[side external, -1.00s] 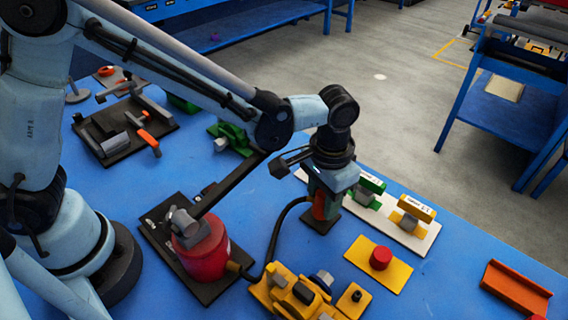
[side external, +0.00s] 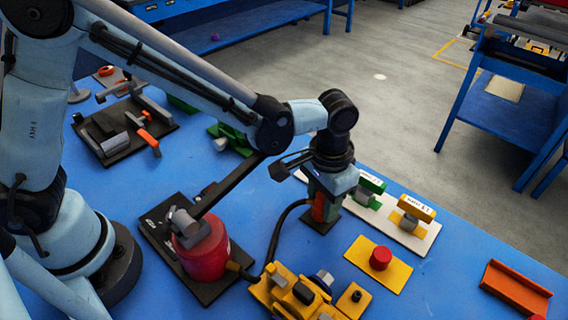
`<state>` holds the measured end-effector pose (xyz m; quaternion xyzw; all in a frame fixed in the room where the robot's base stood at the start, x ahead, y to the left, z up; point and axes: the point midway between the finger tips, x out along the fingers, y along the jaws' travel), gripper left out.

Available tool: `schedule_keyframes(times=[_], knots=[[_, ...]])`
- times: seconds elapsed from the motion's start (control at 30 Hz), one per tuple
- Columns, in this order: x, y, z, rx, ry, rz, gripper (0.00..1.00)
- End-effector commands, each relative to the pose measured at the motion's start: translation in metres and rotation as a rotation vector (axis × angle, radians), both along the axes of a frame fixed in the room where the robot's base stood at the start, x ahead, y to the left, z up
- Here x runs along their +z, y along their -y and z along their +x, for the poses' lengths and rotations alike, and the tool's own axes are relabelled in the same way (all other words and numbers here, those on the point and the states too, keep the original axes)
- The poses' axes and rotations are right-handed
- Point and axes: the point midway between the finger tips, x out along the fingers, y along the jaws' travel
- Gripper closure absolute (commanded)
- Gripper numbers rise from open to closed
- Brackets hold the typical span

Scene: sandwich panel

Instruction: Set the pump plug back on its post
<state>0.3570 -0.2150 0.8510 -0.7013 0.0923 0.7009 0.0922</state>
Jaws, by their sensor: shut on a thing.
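My gripper (side external: 328,196) points down at the middle of the table and is shut on an orange-red piece (side external: 319,208), which looks like the pump plug. A black hose (side external: 274,235) curves from the red pump (side external: 204,254) up to the gripper. A small dark square base (side external: 319,226) lies on the table just under the gripper. The post itself is hidden by the gripper and the plug. I cannot tell whether the plug is on the post or just above it.
The red pump stands on a black plate (side external: 160,233). A yellow block assembly (side external: 295,293), a yellow plate with a red button (side external: 381,258), a white panel with green and yellow handles (side external: 415,238) and an orange bracket (side external: 515,288) surround the gripper.

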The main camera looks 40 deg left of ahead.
Motion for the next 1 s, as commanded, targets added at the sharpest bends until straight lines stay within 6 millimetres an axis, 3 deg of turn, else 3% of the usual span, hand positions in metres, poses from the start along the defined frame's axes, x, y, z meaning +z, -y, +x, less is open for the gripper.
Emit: schedule_keyframes(times=[0.23, 0.27, 0.43, 0.67, 0.77, 1.0], knots=[[0.0000, 0.0000, 0.0000, 0.000, 0.000, 0.000, 1.00], [0.0000, 0.0000, 0.0000, 0.000, 0.000, 0.000, 0.61], [0.0001, 0.0000, 0.0000, 0.000, 0.000, 0.000, 0.35], [0.0000, 0.0000, 0.0000, 0.000, 0.000, 0.000, 0.32], [0.0000, 0.0000, 0.0000, 0.000, 0.000, 0.000, 0.16], [0.0000, 0.0000, 0.0000, 0.000, 0.000, 0.000, 0.16]])
